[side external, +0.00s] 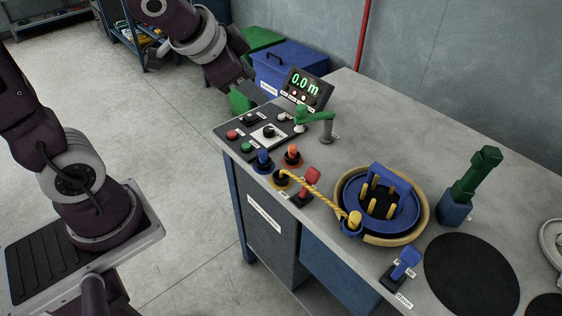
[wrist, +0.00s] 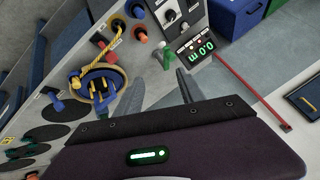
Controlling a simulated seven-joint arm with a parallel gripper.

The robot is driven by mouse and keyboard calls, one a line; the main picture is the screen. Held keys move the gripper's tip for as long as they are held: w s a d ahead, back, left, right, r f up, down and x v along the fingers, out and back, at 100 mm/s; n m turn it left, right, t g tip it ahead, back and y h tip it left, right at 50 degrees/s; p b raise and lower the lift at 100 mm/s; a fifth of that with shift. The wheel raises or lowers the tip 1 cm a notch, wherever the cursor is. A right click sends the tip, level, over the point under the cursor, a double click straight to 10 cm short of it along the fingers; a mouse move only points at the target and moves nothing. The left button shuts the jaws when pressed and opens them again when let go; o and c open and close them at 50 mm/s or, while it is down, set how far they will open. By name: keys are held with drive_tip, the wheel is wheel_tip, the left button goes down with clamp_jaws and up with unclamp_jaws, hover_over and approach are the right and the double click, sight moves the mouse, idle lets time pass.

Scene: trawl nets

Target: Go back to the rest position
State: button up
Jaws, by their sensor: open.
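My gripper (side external: 238,90) is raised beside the far left corner of the bench, near the control panel, with the arm reaching in from the top left in the side view. In the wrist view its two grey fingers (wrist: 162,80) are spread apart with nothing between them. The control panel (side external: 254,146) carries buttons, a knob and a display (side external: 306,88) reading 0.0 m. A green crank-like handle (side external: 318,115) stands beside it, clear of the fingers as far as I can tell.
A blue winch drum (side external: 404,213) with yellow rope (side external: 320,197) sits mid-bench. Blue (side external: 290,62) and green bins are behind.

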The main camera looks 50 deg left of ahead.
drive_tip(key=s+d+r+n+g, duration=0.1)
drive_tip(key=s+n, duration=0.1)
drive_tip(key=s, duration=0.6)
drive_tip(key=s+d+r+n+g+h, duration=0.1)
drive_tip(key=s+d+n, duration=0.1)
drive_tip(key=s, duration=0.7)
drive_tip(key=shift+d+r+h, duration=0.25)
drive_tip(key=shift+r+h, duration=0.05)
drive_tip(key=shift+r, duration=0.1)
